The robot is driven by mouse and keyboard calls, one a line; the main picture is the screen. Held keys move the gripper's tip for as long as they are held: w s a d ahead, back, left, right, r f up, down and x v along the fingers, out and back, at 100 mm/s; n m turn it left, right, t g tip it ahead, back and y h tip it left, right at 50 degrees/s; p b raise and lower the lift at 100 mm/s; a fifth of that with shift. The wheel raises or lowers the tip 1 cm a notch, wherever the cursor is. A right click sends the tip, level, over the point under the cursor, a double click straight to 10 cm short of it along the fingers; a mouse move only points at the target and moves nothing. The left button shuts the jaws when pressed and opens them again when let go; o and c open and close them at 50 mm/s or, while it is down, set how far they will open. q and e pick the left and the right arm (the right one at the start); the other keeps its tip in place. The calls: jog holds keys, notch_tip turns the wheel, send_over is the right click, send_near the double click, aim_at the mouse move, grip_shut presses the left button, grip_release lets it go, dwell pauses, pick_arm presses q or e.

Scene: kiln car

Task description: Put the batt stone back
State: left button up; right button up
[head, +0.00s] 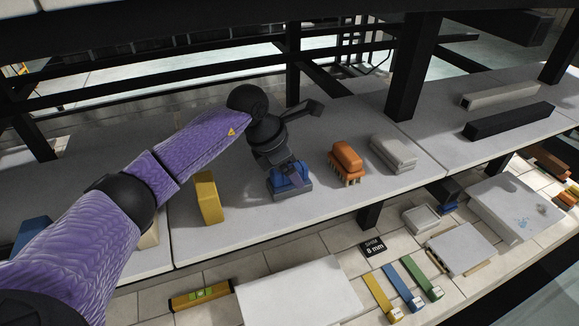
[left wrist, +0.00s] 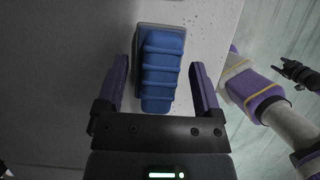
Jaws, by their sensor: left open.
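The batt stone, a grey block with a blue ridged grip (head: 291,177), sits on the pale shelf slab near its front edge. In the left wrist view the blue grip (left wrist: 163,70) lies between my fingers. My left gripper (head: 287,172) is pointed down over it and open. Its purple fingers (left wrist: 159,82) stand on both sides of the grip, with a visible gap at each side. In the head view the gripper partly hides the stone. My right gripper (left wrist: 299,73) shows small at the right of the left wrist view; its jaw state is unclear.
An orange brush (head: 347,161) and a pale grey block (head: 393,153) stand to the right on the slab. A yellow block (head: 208,197) stands to the left. Black posts (head: 412,70) rise behind. Below lie a spirit level (head: 201,295) and coloured strips (head: 403,287).

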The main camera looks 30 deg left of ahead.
pick_arm(q)
jog(key=shift+a+r+p, duration=0.1)
jog(key=shift+r+p, duration=0.2)
jog(key=shift+r, duration=0.05)
jog(key=shift+p+v, duration=0.65)
jog(key=shift+v, duration=0.2)
jog(key=shift+p+v, duration=1.05)
jog(key=shift+v, duration=0.25)
jog(key=shift+p+v, duration=1.05)
jog(key=shift+v, duration=0.5)
pick_arm(e)
notch_tip(320, 180, up, 6)
jog(key=a, duration=0.1)
jog(key=shift+w+a, duration=0.15)
